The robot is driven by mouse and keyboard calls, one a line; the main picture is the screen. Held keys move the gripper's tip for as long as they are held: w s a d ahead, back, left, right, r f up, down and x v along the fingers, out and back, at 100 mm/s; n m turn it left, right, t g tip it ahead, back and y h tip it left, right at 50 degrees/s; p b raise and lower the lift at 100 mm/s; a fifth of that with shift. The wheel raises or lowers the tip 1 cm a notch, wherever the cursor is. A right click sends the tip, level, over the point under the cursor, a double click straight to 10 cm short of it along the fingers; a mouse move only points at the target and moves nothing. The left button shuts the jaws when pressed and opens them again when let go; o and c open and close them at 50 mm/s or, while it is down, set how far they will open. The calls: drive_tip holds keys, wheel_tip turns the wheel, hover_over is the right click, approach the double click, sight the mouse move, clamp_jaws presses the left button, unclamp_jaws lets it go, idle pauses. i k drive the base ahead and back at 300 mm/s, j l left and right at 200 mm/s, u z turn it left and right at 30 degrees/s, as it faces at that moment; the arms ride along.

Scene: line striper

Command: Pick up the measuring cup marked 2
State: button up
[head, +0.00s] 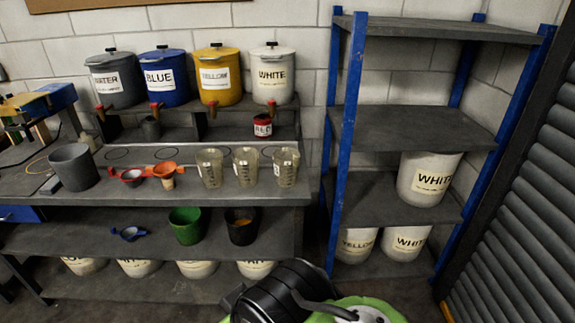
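Three clear, yellowish measuring cups stand upright in a row on the bench top: a left cup (210,169), a middle cup (246,168) and a right cup (286,168). Each has dark graduation marks and a small pale label. The label figures are too small to read, so I cannot tell which cup is marked 2. The cups stand apart from each other and nothing covers them. My gripper is not in view.
A grey bucket (73,167) and red strainer (132,176) stand left. A blue-post rack (345,140) stands right.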

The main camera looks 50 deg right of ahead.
sight(210, 163)
drive_tip(key=i+z, duration=0.1)
drive_tip(key=i, duration=0.4)
drive_tip(key=i+j+z, duration=0.15)
drive_tip(key=i, duration=0.35)
drive_tip(key=i+j+z, duration=0.1)
drive_tip(key=i, duration=0.4)
drive_tip(key=j, duration=0.1)
